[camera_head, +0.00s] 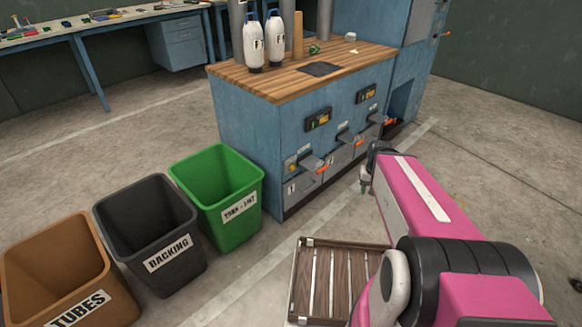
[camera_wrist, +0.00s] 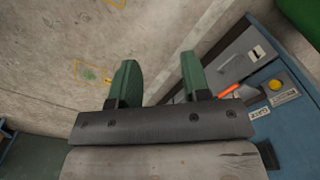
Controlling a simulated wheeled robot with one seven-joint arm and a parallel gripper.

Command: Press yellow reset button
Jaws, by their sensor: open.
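A round yellow button (camera_wrist: 274,85) is on a grey panel of the blue cabinet, at the right of the wrist view. A small white label (camera_wrist: 260,113) is near it, too small to read. In the head view a small yellow spot (camera_head: 291,165) shows at the left of the cabinet front (camera_head: 300,150). My gripper (camera_wrist: 160,72) is open, its two green fingers apart with only floor between them. The button lies to the right of the fingers, apart from them. In the head view my gripper (camera_head: 365,180) is in front of the cabinet's right part, partly hidden by my pink arm.
Grey handles and two small displays (camera_head: 318,119) are on the cabinet front. An orange-tipped lever (camera_wrist: 230,91) is beside the button. White bottles (camera_head: 254,45) stand on the wooden top. Green (camera_head: 235,225), dark (camera_head: 130,225) and brown (camera_head: 45,270) bins stand left. A slatted wooden platform (camera_head: 325,285) is below.

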